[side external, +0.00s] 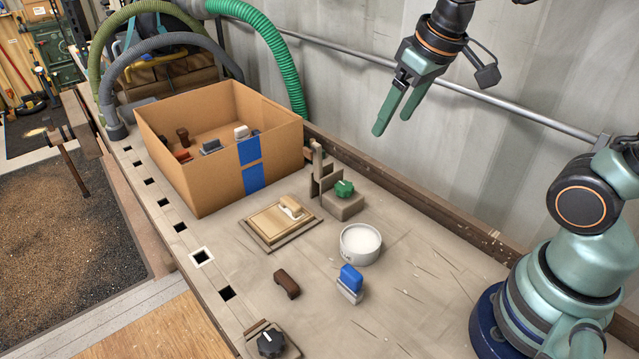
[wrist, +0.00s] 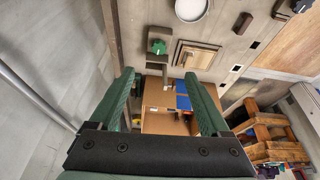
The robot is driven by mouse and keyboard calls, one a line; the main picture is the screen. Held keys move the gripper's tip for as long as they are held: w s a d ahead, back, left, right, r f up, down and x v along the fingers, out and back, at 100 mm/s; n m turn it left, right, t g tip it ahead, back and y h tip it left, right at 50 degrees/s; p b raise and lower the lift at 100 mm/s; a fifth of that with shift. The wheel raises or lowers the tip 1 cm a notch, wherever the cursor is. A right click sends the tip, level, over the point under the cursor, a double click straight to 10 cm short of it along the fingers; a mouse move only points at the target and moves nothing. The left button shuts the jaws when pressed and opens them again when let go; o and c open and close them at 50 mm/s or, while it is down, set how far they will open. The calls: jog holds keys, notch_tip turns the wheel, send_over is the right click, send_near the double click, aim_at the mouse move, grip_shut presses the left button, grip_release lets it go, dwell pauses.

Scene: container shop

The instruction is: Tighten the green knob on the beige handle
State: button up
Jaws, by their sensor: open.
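A green knob (side external: 344,188) sits on a grey-brown block (side external: 341,208) beside an upright post (side external: 317,160), right of the cardboard box. The knob also shows at the top middle of the wrist view (wrist: 157,47). A beige handle (side external: 290,206) lies on a square wooden panel (side external: 270,224) left of the knob and apart from it; the panel shows in the wrist view (wrist: 194,55). My gripper (side external: 391,124) is open and empty, high above the bench near the wall. In the wrist view its fingers (wrist: 159,75) are spread, with the knob beyond them.
An open cardboard box (side external: 183,184) with blue tape holds several small items. A white round tub (side external: 360,244), a blue-and-white piece (side external: 350,284), a brown handle (side external: 286,285) and a black knob (side external: 271,343) stand on the bench. A wall pipe (side external: 520,117) runs behind.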

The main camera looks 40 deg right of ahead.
jog(key=w+f+g, duration=0.2)
jog(key=w, duration=0.3)
jog(key=n+g, duration=0.1)
jog(key=g, duration=0.1)
send_over(345, 185)
notch_tip(345, 185, down, 6)
notch_tip(345, 185, down, 12)
jog(key=shift+s+a, duration=0.1)
grip_shut()
